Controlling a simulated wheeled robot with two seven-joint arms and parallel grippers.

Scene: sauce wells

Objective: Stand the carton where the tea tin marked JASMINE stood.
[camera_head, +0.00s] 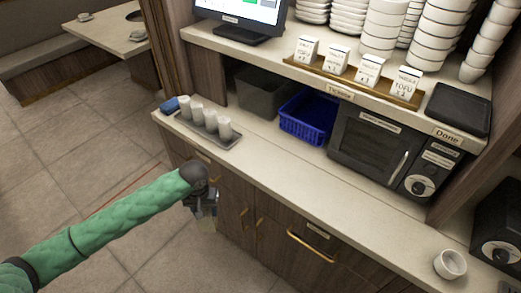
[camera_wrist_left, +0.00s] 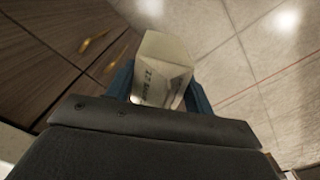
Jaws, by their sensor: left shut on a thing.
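My left gripper (camera_head: 207,208) is low in front of the counter's left part, beside the wooden cabinet doors. In the left wrist view, its blue fingers (camera_wrist_left: 160,88) are shut on a pale, box-shaped carton (camera_wrist_left: 162,68) with dark print that I cannot read. The carton (camera_head: 208,226) shows only a little below the gripper in the head view. I cannot make out a tea tin marked JASMINE in either view. My right gripper is out of view.
The counter (camera_head: 280,165) has a clear front strip. A grey tray (camera_head: 228,143) with several pale cups, a blue basket (camera_head: 305,118), a microwave (camera_head: 375,145) and a white cup (camera_head: 450,264) stand on it. Ticket cards (camera_head: 338,60) stand on the shelf above.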

